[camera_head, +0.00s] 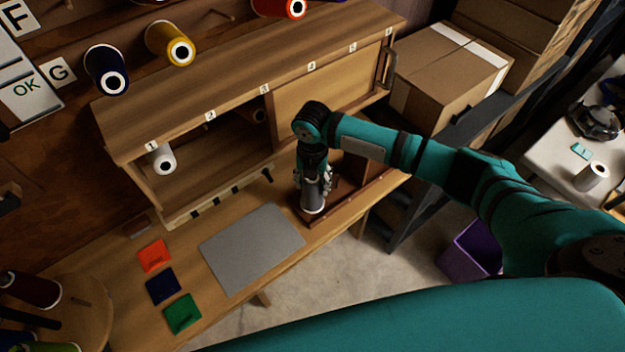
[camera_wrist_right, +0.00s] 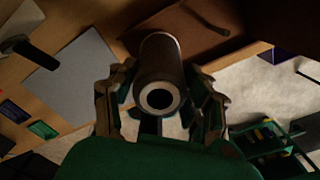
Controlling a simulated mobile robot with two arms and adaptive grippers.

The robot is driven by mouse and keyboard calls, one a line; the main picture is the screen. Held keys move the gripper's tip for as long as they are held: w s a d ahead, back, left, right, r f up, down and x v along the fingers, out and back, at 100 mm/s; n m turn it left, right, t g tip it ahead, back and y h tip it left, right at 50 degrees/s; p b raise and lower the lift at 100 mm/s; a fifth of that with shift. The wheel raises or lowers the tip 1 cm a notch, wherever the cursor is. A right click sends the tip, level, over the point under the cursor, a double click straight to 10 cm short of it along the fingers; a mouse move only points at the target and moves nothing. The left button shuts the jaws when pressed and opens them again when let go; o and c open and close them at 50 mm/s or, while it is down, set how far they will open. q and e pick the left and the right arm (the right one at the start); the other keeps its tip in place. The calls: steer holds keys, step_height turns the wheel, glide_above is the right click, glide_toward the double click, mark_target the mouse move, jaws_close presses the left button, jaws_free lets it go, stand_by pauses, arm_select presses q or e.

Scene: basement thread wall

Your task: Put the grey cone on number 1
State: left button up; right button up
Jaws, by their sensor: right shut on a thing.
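The grey cone (camera_head: 313,203) is a thread spool held upright by my right gripper (camera_head: 314,180), over the brown wooden tray (camera_head: 347,204) right of the grey mat. In the right wrist view the cone (camera_wrist_right: 158,62) sits between the two fingers of the gripper (camera_wrist_right: 160,105), its hollow end facing the camera. I cannot tell whether its base touches the tray. The number 1 label (camera_head: 150,146) is at the left end of the cabinet's front edge. A white cone (camera_head: 163,159) stands in the open compartment below it. My left gripper is not in view.
The wooden cabinet (camera_head: 240,75) has an open left part and a sliding door (camera_head: 325,78) covering the right. A grey mat (camera_head: 251,248) and orange, blue and green squares lie on the bench. A purple bin (camera_head: 470,251) is on the floor.

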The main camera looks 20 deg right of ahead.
steer(key=o, duration=1.1)
steer(key=shift+o, duration=0.2)
step_height(320, 180, up, 12)
